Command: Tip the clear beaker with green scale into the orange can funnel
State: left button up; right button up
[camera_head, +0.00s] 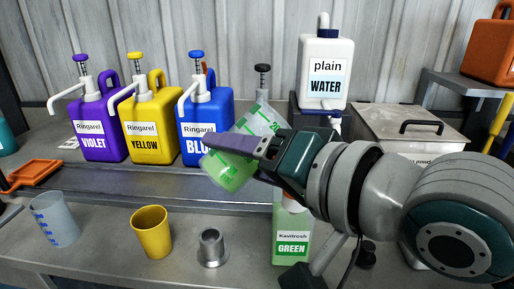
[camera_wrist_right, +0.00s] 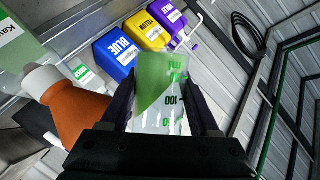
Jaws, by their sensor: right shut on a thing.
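My right gripper (camera_head: 232,146) is shut on the clear beaker with green scale (camera_head: 264,120), which also shows between the fingers in the right wrist view (camera_wrist_right: 172,118). The beaker is strongly tilted, with green liquid in its lower part. I cannot tell whether any liquid is leaving it. The orange funnel (camera_wrist_right: 82,120) stands on the Kavitrosh green can (camera_head: 291,246), at lower left in the wrist view. In the head view only a bit of the funnel (camera_head: 292,204) shows beneath my gripper. The beaker is above and beside the funnel. My left gripper is not in view.
Violet (camera_head: 98,122), yellow (camera_head: 152,120) and blue (camera_head: 208,118) pump jugs stand behind. A white water jug (camera_head: 326,68) stands at the back. A blue-scaled beaker (camera_head: 54,220), yellow cup (camera_head: 151,233) and metal cup (camera_head: 212,248) stand on the front bench at left.

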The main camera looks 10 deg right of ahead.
aim_at(247, 120)
jog(key=shift+f+m+b, duration=0.3)
jog(key=shift+f+b, duration=0.15)
jog(key=shift+b, duration=0.35)
jog(key=shift+r, duration=0.15)
jog(key=shift+r+m+y+b, duration=0.4)
jog(key=shift+m+y+b, duration=0.15)
jog(key=shift+b, duration=0.25)
jog(key=shift+r+m+t+y+p, duration=0.35)
jog(key=shift+r+m, duration=0.25)
jog(key=shift+m, duration=0.25)
jog(key=shift+d+r, duration=0.15)
dwell(0.3)
jog(key=shift+w+d+r+m+t, duration=0.1)
jog(key=shift+d+r+m+t, duration=0.2)
jog(key=shift+m, duration=0.4)
jog(key=shift+d+r+m+y, duration=0.15)
jog(key=shift+r+m+y, duration=0.15)
jog(key=shift+m, duration=0.1)
jog(key=shift+r+m, duration=0.2)
jog(key=shift+m, duration=0.1)
dwell(0.4)
